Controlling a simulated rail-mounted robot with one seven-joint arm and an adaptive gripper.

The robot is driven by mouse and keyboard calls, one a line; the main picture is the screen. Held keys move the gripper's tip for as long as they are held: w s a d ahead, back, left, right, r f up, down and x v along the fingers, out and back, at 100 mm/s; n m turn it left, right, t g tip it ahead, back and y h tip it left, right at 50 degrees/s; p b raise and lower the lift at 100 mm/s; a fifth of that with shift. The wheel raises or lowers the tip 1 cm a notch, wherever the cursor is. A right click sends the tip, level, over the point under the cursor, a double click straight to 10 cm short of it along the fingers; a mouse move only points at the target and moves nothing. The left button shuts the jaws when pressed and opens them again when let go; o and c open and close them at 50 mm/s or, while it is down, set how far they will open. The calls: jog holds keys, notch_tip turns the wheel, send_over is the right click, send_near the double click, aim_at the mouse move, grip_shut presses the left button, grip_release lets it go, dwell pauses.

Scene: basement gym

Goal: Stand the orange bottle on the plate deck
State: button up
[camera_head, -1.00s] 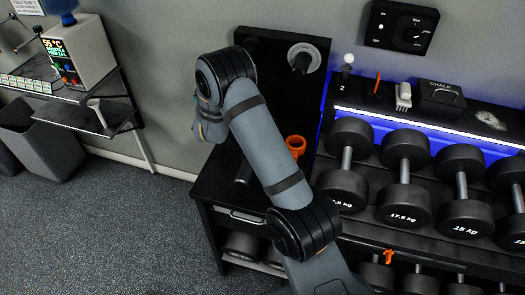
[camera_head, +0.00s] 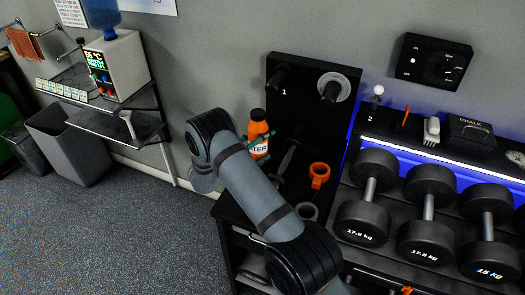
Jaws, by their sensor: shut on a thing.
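The orange bottle (camera_head: 257,146) has a dark cap and a black label with white letters. It stands roughly upright, with a slight tilt in the picture, just left of the black pegboard (camera_head: 308,101). My gripper (camera_head: 262,143) is shut on it; thin teal finger parts show at its sides, and my arm hides the rest of the gripper. The black deck (camera_head: 290,199) below the pegboard, which looks like the plate deck, lies to the lower right of the bottle. My arm covers its left part. I cannot tell the bottle's height above it.
Pegs and a grey-rimmed plate (camera_head: 346,86) project from the pegboard. Dumbbells (camera_head: 428,208) fill the rack at right. A wall shelf (camera_head: 119,119) is at left.

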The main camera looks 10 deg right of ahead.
jog(key=shift+f, duration=1.7)
jog(key=shift+f, duration=0.1)
jog(key=o, duration=1.9)
jog(key=shift+o, duration=0.3)
jog(key=b+v, duration=0.2)
jog(key=v, duration=1)
